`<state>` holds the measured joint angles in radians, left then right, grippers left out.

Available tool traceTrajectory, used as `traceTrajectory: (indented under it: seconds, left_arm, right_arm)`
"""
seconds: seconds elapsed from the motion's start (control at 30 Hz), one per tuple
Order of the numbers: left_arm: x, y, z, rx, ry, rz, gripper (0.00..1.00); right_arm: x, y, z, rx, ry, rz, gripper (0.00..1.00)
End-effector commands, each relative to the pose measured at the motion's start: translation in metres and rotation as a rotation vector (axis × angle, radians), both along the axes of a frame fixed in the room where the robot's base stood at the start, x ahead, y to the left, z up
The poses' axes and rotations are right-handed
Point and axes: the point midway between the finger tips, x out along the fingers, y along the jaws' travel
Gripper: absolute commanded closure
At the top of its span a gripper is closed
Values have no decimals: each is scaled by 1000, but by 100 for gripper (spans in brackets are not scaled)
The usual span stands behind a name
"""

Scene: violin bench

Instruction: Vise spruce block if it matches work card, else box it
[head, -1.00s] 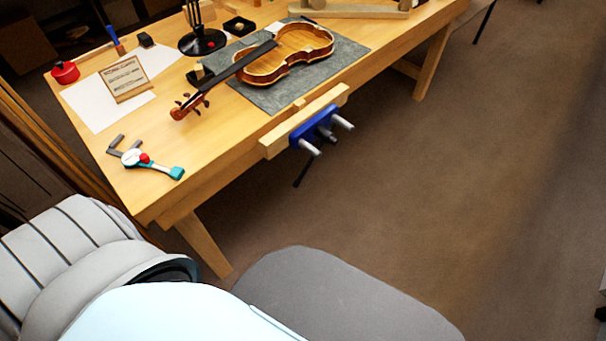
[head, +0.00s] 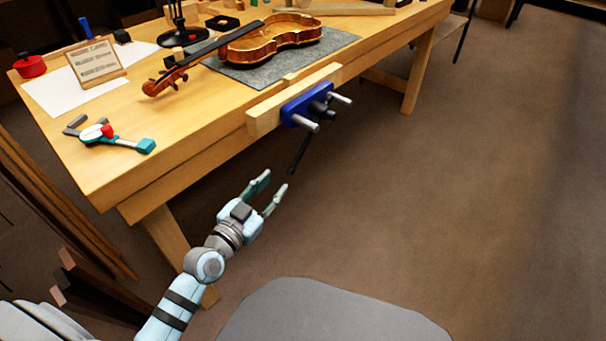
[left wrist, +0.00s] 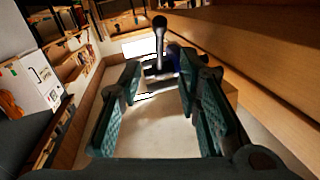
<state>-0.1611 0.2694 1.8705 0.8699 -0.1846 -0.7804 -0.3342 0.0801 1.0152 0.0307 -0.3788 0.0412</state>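The work card (head: 96,64) stands on a small wooden stand at the back left of the bench. The blue vise (head: 306,106) with its wooden jaw (head: 264,117) is on the bench's front edge; a small wooden piece shows at its top, and I cannot tell what it is. My left gripper (head: 271,189) is open and empty, in front of the bench and below its top, near the vise handle. In the left wrist view its two fingers (left wrist: 158,95) are apart with nothing between them. I cannot make out the spruce block or its box for certain. My right gripper is not in view.
A violin (head: 265,42) lies on a grey mat (head: 290,68). A caliper-like tool (head: 110,135) lies at the bench's left front, near white paper (head: 60,97) and a red pot (head: 31,66). The floor (head: 450,200) right of the bench is clear.

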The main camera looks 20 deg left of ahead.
Motion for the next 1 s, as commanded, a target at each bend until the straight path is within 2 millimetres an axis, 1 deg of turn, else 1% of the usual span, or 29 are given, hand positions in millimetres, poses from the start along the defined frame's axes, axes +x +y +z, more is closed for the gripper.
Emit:
traceTrajectory:
  seconds: [0.03, 0.07, 0.17, 0.3, 0.4, 0.5, 0.6, 0.73, 0.97, 1.0]
  left_arm:
    - [4, -3, 7, 1, -25, -8, 69]
    - [7, -4, 11, 0, -31, -9, 69]
    - [26, -8, 15, -1, -33, -9, 69]
    - [64, -16, 14, -3, -31, -11, 69]
    - [91, -22, 13, -3, -29, -12, 69]
    - [113, -26, 13, -2, -29, -12, 69]
    - [129, -29, 12, -1, -28, -11, 69]
    - [140, -32, 13, -1, -26, -12, 69]
    - [142, -32, 14, 0, -26, -12, 69]
    - [142, -32, 14, 0, -26, -12, 70]
  right_arm:
    - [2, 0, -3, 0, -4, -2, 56]
    - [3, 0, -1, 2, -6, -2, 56]
    - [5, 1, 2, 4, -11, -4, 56]
    - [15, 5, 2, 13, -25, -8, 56]
    - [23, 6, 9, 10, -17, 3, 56]
    - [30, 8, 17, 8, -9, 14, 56]
    - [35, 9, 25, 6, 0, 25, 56]
    - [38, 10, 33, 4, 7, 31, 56]
    - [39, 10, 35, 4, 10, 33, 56]
    - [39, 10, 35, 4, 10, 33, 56]
